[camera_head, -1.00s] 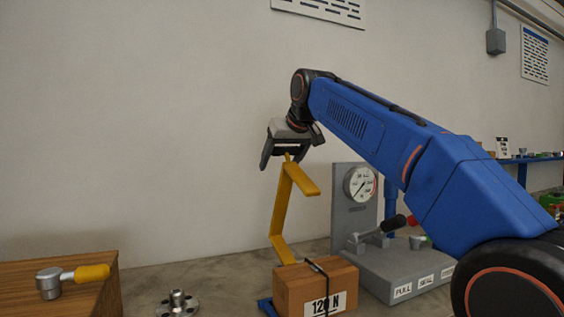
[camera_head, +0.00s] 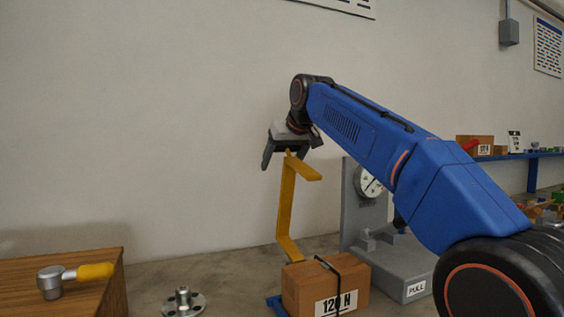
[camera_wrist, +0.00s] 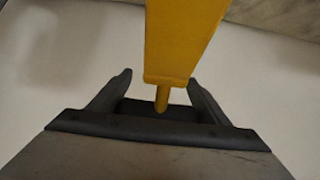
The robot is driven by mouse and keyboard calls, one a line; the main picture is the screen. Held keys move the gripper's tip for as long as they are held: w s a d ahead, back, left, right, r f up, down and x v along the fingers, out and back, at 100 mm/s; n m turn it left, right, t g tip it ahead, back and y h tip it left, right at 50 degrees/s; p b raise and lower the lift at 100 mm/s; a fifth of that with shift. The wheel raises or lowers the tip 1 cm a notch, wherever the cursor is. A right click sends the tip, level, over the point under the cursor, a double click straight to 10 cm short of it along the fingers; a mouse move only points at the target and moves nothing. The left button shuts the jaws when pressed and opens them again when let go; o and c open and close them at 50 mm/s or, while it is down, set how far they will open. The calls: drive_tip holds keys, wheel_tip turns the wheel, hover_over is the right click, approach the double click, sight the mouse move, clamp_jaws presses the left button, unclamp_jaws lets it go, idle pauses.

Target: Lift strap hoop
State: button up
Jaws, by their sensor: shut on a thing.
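A yellow bent hook (camera_head: 286,208) with a short upper arm hangs from my gripper (camera_head: 285,152). My gripper is shut on the thin pin at its top, which shows between the dark jaws in the wrist view (camera_wrist: 162,98). The hook's lower end reaches down behind a brown box (camera_head: 325,288) labelled 120 N. A black strap (camera_head: 328,265) runs over the box and stands up slightly at its top. I cannot tell whether the hook's lower end passes under the strap. The box sits low beside a blue piece (camera_head: 277,304).
A grey gauge stand (camera_head: 362,212) stands right of the box, partly hidden by my arm, with a base labelled PULL. A flanged metal part (camera_head: 183,303) lies left of the box. A wooden block (camera_head: 70,275) with a yellow-handled tool (camera_head: 75,276) is at far left.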

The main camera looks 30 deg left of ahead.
drive_tip(key=shift+w+a+f, duration=0.1)
drive_tip(key=shift+a+f, duration=0.1)
drive_tip(key=shift+f, duration=0.45)
drive_tip(key=o, duration=1.5)
drive_tip(key=shift+w+a+f, duration=0.1)
drive_tip(key=v, duration=1.8)
drive_tip(key=shift+w, duration=0.1)
